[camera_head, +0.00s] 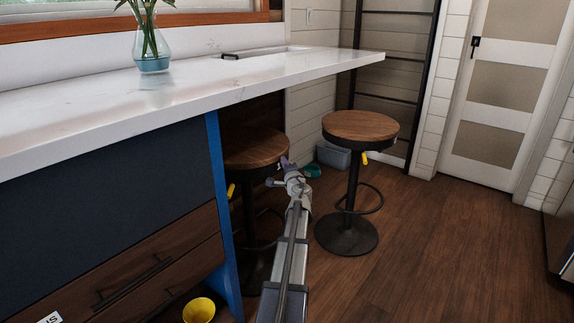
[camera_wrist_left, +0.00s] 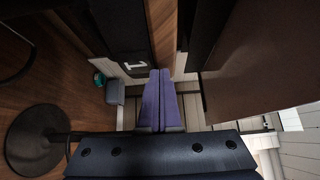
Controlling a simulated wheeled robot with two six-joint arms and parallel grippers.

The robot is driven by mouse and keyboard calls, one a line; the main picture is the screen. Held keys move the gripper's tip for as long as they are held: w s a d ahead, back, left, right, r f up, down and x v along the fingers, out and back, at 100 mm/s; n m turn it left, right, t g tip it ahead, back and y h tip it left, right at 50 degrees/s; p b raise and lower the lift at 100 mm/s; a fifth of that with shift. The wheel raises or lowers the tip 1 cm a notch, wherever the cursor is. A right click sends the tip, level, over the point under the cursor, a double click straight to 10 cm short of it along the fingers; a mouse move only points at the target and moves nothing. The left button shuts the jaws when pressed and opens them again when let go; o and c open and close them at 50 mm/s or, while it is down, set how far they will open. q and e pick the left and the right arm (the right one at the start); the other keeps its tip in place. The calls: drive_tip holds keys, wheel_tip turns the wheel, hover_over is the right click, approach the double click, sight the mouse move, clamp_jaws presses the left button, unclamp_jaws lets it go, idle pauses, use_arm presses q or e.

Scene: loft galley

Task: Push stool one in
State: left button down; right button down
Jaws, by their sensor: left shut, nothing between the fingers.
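Two round stools with wooden seats and black pedestals stand by the counter. The nearer stool (camera_head: 255,148) has its seat partly under the counter's overhang. The other stool (camera_head: 360,126) stands to the right, clear of the counter. My left gripper (camera_head: 286,163) is at the right edge of the nearer stool's seat. In the left wrist view its purple fingers (camera_wrist_left: 160,75) are together and empty, close to a wooden seat edge (camera_wrist_left: 163,30) with a black rim marked "1" (camera_wrist_left: 132,64). I cannot tell whether they touch it. My right gripper is not in view.
The white counter (camera_head: 110,106) carries a flower vase (camera_head: 152,48). A blue panel (camera_head: 224,215) stands left of the nearer stool. A yellow bowl (camera_head: 199,310) is on the floor. A grey bin (camera_head: 333,155) stands behind the stools. The floor at right is clear.

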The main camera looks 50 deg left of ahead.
use_arm(q)
drive_tip(key=shift+s+a, duration=0.25)
drive_tip(key=shift+a, duration=0.05)
drive_tip(key=s+d, duration=0.2)
drive_tip(key=d, duration=1.1)
drive_tip(key=shift+d, duration=0.25)
drive_tip(key=shift+d, duration=0.1)
